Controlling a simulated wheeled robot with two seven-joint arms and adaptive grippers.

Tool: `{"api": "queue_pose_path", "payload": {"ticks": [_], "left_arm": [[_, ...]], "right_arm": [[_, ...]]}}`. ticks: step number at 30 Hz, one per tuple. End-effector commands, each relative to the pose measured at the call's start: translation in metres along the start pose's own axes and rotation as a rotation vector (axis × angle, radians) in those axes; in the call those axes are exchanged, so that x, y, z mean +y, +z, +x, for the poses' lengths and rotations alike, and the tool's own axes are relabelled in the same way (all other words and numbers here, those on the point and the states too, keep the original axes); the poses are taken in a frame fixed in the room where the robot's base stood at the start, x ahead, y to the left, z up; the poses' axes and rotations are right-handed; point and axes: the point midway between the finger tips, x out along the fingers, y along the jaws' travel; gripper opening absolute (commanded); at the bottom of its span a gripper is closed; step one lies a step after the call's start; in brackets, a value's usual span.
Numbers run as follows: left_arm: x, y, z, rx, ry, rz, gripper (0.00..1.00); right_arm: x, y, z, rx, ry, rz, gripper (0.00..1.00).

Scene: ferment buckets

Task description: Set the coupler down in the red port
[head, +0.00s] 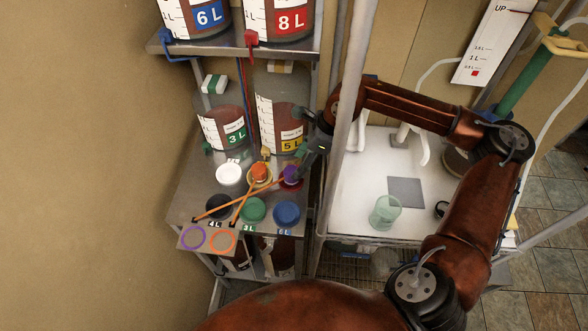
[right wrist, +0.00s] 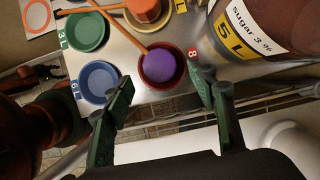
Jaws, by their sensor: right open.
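The purple coupler (head: 290,173) sits in the red port, on the end of an orange hose. In the right wrist view the purple coupler (right wrist: 160,65) is inside the dark red port (right wrist: 160,84), whose rim shows around it. My right gripper (head: 306,158) is beside the coupler in the head view. In the right wrist view its two green-padded fingers (right wrist: 162,92) are spread wide with nothing between them, apart from the coupler. An orange coupler (head: 259,171) sits at the yellow port. My left gripper is not in view.
White (head: 229,174), black (head: 218,207), green (head: 252,211) and blue (head: 287,214) ports share the steel shelf. The 3 L bucket (head: 220,125) and 5 L bucket (head: 282,115) stand close behind. A grey post (head: 343,110) rises right of the shelf.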

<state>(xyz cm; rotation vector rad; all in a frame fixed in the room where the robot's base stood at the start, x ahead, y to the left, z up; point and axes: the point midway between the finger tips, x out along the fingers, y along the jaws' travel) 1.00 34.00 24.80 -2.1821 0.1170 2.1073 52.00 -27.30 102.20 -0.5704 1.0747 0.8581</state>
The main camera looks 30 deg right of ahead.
Motion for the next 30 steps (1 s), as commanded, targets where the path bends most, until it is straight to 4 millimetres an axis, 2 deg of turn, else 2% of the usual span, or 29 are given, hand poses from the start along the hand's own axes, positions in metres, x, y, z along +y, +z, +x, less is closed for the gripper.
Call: {"api": "queue_pose_path", "payload": {"ticks": [3, 10, 28, 30], "left_arm": [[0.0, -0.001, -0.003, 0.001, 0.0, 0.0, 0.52], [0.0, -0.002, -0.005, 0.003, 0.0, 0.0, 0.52], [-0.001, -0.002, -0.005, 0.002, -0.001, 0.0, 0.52], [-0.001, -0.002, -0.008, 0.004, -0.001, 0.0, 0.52]], "right_arm": [[-0.001, 0.0, -0.025, 0.0, -0.002, 0.0, 0.52], [0.0, 0.0, -0.053, 0.001, -0.001, 0.0, 0.52], [0.0, 0.0, -0.058, 0.0, 0.0, 0.0, 0.52], [-0.002, 0.0, -0.063, 0.002, -0.007, 0.016, 0.52]]}}
